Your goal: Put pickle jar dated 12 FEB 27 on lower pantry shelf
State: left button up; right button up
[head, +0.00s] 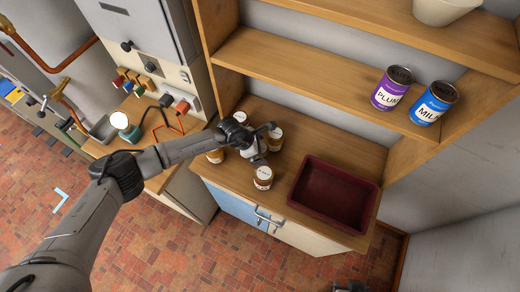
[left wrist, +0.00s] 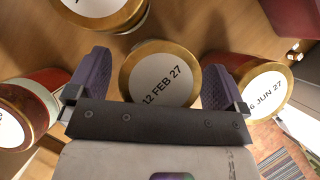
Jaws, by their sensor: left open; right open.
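The jar dated 12 FEB 27 (left wrist: 158,82) has a white lid label with a gold rim. In the left wrist view it stands between the two spread fingers of my left gripper (head: 264,145), which is open. In the head view the gripper largely hides this jar on the wooden counter. The lower pantry shelf (head: 290,68) is a wooden board above the counter. My right gripper (head: 350,287) barely shows at the bottom edge of the head view, open and far from the jars.
A jar marked JUN 27 (left wrist: 262,92) stands close by on the right. Other jars (left wrist: 35,105) surround the gripper. A dark red tub (head: 333,196) sits on the counter. A purple PLUM can (head: 390,90) and a blue can (head: 432,104) occupy the shelf's right; its left is clear.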

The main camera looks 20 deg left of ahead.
pick_arm(q)
jog(key=v, duration=1.1)
jog(key=shift+a+r, duration=0.15)
jog(key=shift+s, duration=0.1)
